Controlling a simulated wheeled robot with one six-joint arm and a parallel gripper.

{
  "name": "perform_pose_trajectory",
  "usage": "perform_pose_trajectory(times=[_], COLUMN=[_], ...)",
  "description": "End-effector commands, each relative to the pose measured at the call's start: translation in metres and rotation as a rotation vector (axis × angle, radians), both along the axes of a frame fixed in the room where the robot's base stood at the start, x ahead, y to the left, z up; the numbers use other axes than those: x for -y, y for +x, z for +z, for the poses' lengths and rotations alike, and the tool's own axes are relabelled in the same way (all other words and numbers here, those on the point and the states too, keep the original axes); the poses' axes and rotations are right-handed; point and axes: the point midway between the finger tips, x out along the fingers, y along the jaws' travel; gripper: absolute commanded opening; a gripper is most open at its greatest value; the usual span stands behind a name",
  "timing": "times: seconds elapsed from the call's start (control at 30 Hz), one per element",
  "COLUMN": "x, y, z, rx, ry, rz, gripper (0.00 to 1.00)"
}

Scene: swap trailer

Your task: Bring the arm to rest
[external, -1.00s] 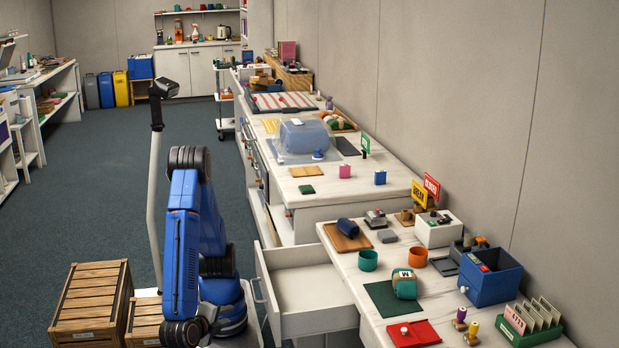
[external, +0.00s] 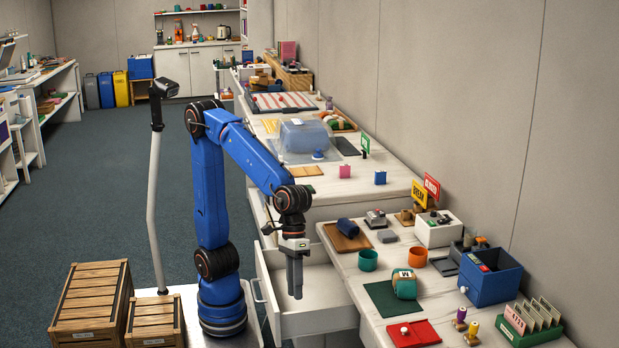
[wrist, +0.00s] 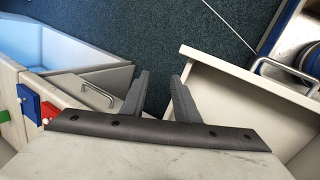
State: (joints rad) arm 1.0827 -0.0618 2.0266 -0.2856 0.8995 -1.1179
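My blue arm stands upright from its base in the external view, with the upper link reaching right and the wrist pointing down. My gripper (external: 295,288) hangs over the open white drawer (external: 310,285), near its left side. In the wrist view the two dark fingers of my gripper (wrist: 158,92) stand apart with a gap between them and nothing in it. The drawer front (wrist: 215,68) shows to the right of the fingers there. Whether the fingertips are inside the drawer or just above it is hard to tell.
Wooden crates (external: 90,305) stand left of my base. The dark floor (external: 120,190) behind is clear.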

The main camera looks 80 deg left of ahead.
Motion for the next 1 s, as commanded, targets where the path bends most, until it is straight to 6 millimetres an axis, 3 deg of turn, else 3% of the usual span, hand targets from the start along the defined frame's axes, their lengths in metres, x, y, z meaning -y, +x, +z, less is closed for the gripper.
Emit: perform_pose_trajectory(times=[0.03,0.2,0.5,0.73,1.0], x=[-0.021,-0.087,-0.204,-0.290,-0.381], y=[0.015,0.052,0.089,0.094,0.079], z=[0.004,0.010,0.014,0.011,0.000], rx=[0.022,0.097,0.221,0.304,0.382], ry=[-0.001,0.010,0.054,0.109,0.197], rz=[0.004,-0.012,-0.036,-0.055,-0.079], gripper=[0.28,0.28,0.28,0.28,0.28])
